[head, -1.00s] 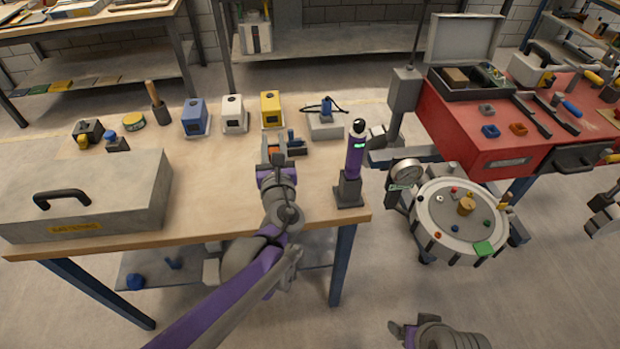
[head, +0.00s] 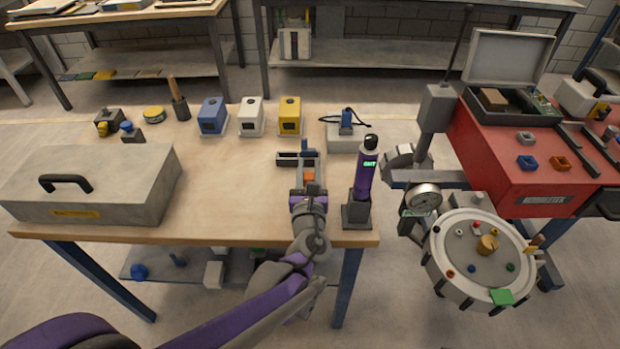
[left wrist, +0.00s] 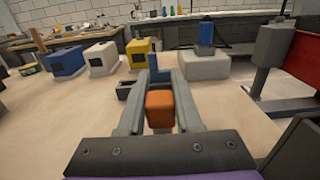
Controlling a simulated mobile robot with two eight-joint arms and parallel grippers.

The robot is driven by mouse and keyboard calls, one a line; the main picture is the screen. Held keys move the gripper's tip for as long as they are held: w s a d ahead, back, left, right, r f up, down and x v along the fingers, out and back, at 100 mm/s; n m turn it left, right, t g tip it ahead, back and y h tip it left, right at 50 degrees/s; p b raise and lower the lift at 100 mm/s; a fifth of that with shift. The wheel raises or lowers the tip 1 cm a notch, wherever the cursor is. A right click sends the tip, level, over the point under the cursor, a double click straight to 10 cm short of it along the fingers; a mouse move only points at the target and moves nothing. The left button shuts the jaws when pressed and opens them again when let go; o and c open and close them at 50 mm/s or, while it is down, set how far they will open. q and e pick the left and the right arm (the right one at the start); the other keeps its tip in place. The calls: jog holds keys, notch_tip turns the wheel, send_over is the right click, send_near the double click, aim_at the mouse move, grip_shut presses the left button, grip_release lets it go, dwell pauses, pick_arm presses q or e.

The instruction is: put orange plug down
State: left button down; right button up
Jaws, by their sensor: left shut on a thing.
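The orange plug (head: 308,175) is between the fingers of my left gripper (head: 308,167), above or on the bench top near its right end. The left wrist view shows the orange plug (left wrist: 160,110) close up, with a grey finger on each side. My left gripper (left wrist: 160,92) is shut on it. I cannot tell whether the plug touches the bench. A small dark grey block with a blue part (head: 304,148) stands just beyond the fingertips. My right gripper is not in view.
A purple bottle (head: 364,170) on a dark stand is right of the gripper. Blue (head: 212,117), white (head: 250,118) and yellow (head: 289,117) boxes line the back, with a grey box (head: 343,138) to their right. A grey case (head: 130,185) is at left. Bare bench (head: 230,185) lies between.

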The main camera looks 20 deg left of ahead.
aim_at(309, 177)
pick_arm(q)
jog(key=shift+f+b, duration=0.4)
jog(key=shift+f, duration=1.05)
jog(key=shift+f, duration=0.1)
jog(key=c, duration=0.6)
grip_release()
jog(key=shift+s+d, duration=0.1)
jog(key=shift+s, duration=0.2)
jog(key=p+v, duration=0.1)
jog(key=v, duration=1)
jog(key=shift+s, duration=0.15)
